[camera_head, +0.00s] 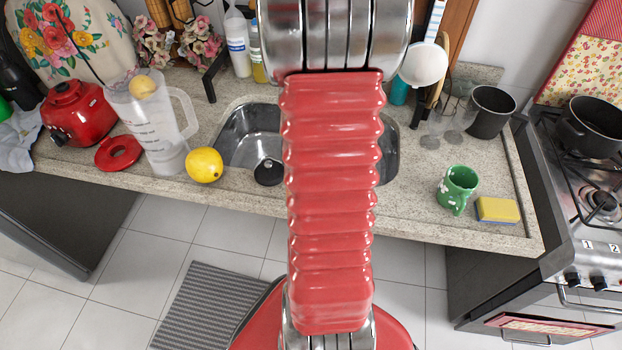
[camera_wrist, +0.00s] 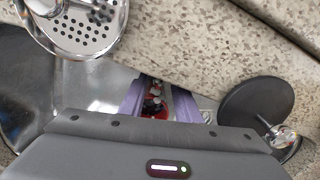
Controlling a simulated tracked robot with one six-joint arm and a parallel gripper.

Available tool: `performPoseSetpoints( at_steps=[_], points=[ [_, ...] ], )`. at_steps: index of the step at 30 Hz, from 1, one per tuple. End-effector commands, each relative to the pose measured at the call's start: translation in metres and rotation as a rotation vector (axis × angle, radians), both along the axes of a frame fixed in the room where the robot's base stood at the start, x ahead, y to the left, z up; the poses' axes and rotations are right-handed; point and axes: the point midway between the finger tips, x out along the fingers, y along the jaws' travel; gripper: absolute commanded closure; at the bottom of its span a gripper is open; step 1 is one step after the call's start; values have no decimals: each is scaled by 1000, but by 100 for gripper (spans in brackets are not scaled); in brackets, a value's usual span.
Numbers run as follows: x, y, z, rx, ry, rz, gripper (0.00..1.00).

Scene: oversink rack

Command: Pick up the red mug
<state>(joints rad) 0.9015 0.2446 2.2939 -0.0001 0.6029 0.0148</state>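No red mug can be made out for certain in the head view, where my red ribbed arm hides the middle of the sink. In the wrist view a small red patch with dark and shiny parts (camera_wrist: 155,110) shows between the lavender fingers of my gripper (camera_wrist: 159,100). It may be the red mug, but most of it is hidden by the grey gripper body. The fingers stand apart over the sink, and I cannot see them pressing on anything.
The sink (camera_head: 240,140) lies behind my arm. A dark disc (camera_wrist: 257,110) and a metal strainer (camera_wrist: 82,30) flank my gripper.

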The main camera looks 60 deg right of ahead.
Motion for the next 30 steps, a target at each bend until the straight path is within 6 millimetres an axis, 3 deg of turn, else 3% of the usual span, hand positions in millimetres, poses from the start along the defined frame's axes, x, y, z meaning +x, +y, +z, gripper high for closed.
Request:
performPoseSetpoints(
  at_steps=[7,24,30],
  points=[
    [0,0,-23,2,1,0,70],
    [0,0,-24,0,0,0,70],
    [0,0,-24,0,0,0,83]
  ],
)
